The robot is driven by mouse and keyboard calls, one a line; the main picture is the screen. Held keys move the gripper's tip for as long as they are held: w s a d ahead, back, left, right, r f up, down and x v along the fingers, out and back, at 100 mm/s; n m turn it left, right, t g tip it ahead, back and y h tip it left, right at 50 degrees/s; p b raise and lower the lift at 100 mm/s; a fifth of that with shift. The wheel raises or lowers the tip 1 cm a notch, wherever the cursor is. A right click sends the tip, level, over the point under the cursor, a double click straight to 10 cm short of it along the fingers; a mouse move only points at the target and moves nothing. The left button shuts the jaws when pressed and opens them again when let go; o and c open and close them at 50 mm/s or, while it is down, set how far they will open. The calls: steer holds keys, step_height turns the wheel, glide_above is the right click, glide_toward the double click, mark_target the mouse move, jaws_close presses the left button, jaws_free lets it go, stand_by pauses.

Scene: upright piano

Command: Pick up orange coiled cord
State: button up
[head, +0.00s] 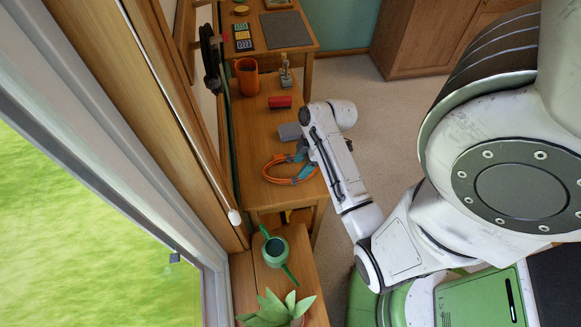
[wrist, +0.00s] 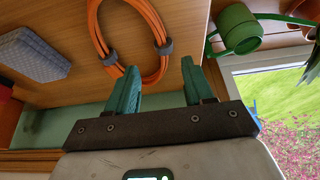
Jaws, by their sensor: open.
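The orange coiled cord (head: 275,179) lies as a loop on the wooden bench, against its near part. In the wrist view the orange cord (wrist: 97,35) shows as several strands bound by dark grey ties, with bare wood inside the loop. My gripper (head: 299,164) is above the right side of the coil in the head view and hides part of it.
A grey block (head: 289,131), a red object (head: 280,102) and an orange cup (head: 247,79) stand farther along the bench. A green watering can (head: 276,249) and a plant (head: 277,310) are on a lower surface nearer. The window wall bounds the left; floor is clear at right.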

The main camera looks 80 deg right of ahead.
mark_target(294, 177)
steer(key=shift+s+p+x, duration=0.15)
steer(key=shift+p+x, duration=0.1)
steer(key=shift+x, duration=1.2)
steer(key=shift+s+p+x, duration=0.1)
steer(key=shift+p+x, duration=0.15)
steer(key=shift+x, duration=1.25)
steer(key=shift+c, duration=0.2)
jaws_close()
